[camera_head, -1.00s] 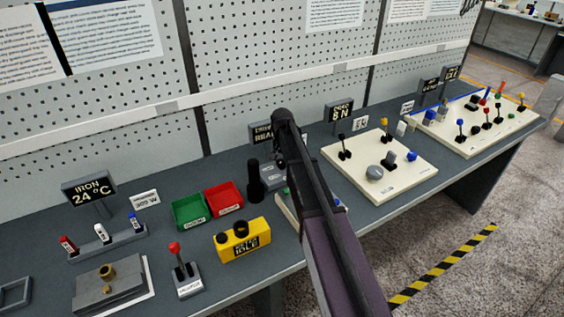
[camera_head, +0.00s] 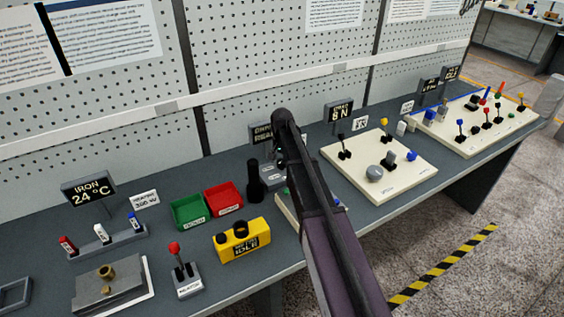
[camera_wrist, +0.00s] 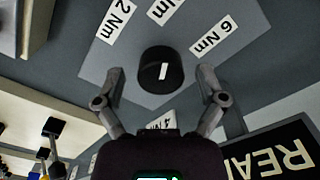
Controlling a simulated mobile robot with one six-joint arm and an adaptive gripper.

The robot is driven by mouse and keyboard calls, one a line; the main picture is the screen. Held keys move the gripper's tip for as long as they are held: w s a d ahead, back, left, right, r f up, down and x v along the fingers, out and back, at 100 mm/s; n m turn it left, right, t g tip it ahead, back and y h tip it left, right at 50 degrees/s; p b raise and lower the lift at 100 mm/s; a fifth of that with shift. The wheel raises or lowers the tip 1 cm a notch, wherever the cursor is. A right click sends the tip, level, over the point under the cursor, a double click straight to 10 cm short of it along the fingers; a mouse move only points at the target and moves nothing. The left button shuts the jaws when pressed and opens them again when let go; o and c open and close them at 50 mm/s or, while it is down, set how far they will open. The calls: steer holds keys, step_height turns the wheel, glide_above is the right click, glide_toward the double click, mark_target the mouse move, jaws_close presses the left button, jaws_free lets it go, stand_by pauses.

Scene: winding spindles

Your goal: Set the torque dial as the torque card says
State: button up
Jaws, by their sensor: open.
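The torque dial (camera_wrist: 153,75) is a round black knob with a short white bar on a grey plate (camera_wrist: 118,58) in the wrist view. The bar runs nearly straight up the picture, roughly toward a middle label (camera_wrist: 165,10) whose number is cut off. Labels 2 Nm (camera_wrist: 117,20) and 6 Nm (camera_wrist: 212,37) flank it. My gripper (camera_wrist: 162,82) is open, one finger on each side of the dial, with gaps. A white card (camera_wrist: 161,122) reading something like "Nm" is mostly hidden by my gripper. In the head view my arm hides the dial.
A dark display (camera_wrist: 285,155) showing "REA..." stands close to my gripper in the wrist view. In the head view, a black cylinder (camera_head: 254,180), a red bin (camera_head: 222,198) and a yellow box (camera_head: 242,240) are to the left. A cream panel (camera_head: 335,158) with knobs and levers is to the right.

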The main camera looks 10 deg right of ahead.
steer(key=shift+n, duration=0.3)
